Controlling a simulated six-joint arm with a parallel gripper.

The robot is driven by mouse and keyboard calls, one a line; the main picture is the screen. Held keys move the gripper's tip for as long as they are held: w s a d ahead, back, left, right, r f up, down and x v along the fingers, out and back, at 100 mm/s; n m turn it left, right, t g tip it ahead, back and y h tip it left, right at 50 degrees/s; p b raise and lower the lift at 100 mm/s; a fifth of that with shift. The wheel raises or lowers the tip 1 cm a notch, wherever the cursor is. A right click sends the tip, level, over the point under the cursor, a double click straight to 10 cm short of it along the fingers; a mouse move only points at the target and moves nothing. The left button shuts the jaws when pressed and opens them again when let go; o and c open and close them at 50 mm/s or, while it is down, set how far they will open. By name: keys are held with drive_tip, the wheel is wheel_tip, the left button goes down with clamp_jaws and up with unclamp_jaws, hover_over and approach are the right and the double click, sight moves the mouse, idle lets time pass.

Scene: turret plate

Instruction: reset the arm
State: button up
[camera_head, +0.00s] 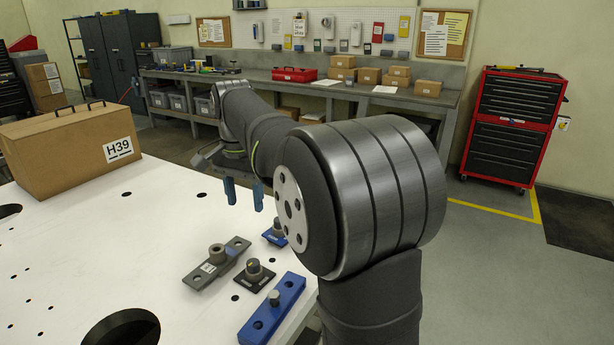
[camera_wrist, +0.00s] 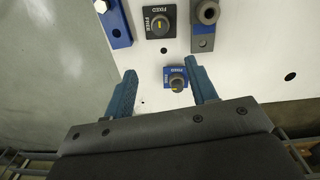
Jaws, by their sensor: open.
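My gripper (camera_head: 244,197) is open and hangs above the white plate (camera_head: 100,245) near its far right edge, with two blue fingers. In the wrist view the fingers (camera_wrist: 161,68) stand wide apart and a small blue "FIXED" base with a dark knob (camera_wrist: 176,78) shows between them, lower down on the plate. Nothing is held. In the head view my arm partly hides this blue base (camera_head: 272,236).
A grey bar with a round boss (camera_head: 200,277), a black square base with a knob (camera_head: 254,275) and a blue bar with a peg (camera_head: 262,322) sit on the plate. A cardboard box marked H39 (camera_head: 65,150) stands on the left. A workbench and red tool cabinet (camera_head: 515,125) stand farther back.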

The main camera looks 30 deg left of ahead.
sight(253, 262)
wheel_tip(253, 262, down, 17)
drive_tip(key=shift+d+f, duration=0.15)
drive_tip(key=shift+f, duration=0.05)
idle(0.6)
